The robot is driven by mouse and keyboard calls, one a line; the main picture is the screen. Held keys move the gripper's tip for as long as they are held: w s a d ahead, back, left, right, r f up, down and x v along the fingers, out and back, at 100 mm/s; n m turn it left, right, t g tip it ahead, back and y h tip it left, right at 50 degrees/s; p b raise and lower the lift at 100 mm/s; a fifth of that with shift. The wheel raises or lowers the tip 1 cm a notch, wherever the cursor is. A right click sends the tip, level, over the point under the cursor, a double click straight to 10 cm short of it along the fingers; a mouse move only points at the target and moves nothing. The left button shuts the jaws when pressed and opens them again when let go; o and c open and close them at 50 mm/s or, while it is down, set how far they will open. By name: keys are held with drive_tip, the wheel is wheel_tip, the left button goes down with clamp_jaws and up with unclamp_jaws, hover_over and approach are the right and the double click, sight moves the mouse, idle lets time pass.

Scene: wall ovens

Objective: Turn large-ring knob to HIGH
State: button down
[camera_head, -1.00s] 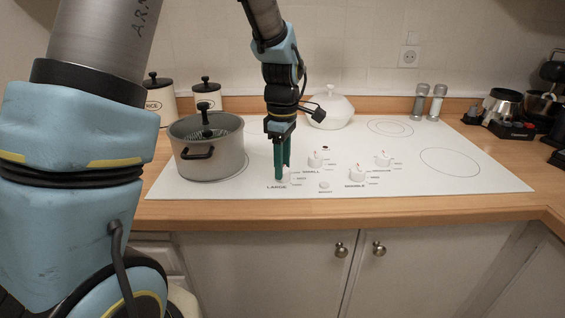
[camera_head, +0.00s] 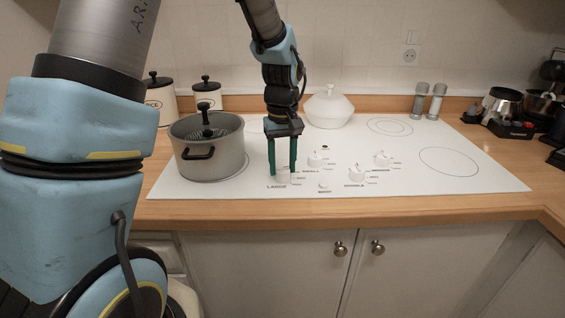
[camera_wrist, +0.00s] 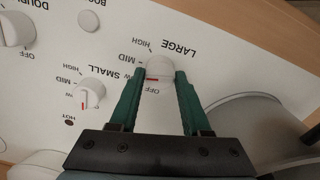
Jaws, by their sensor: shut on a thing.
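The large-ring knob (camera_head: 283,177) is a white round knob at the front left of the white cooktop, by the LARGE label. In the wrist view this knob (camera_wrist: 159,68) sits between the two green fingertips of my gripper (camera_wrist: 160,74), with OFF, MID and HIGH printed beside it; LOW is partly hidden by a finger. Its red mark is on the OFF side. In the head view my gripper (camera_head: 282,173) points down, one finger on each side of the knob, shut on it.
A grey pot (camera_head: 208,158) stands left of my gripper. The SMALL knob (camera_head: 317,159), DOUBLE knob (camera_head: 357,173) and another knob (camera_head: 382,158) are to the right. A white lidded dish (camera_head: 329,108) stands behind. The right part of the cooktop is clear.

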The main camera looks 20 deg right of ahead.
sight(283, 167)
drive_tip(key=m+p, duration=0.1)
drive_tip(key=m, duration=0.5)
drive_tip(key=shift+m, duration=0.3)
drive_tip(key=m+p, duration=0.1)
drive_tip(key=m, duration=0.3)
drive_tip(key=shift+m, duration=0.7)
drive_tip(key=shift+c, duration=1.8)
unclamp_jaws()
wheel_tip(283, 167, up, 11)
drive_tip(key=b, duration=0.2)
drive_tip(key=shift+f, duration=0.1)
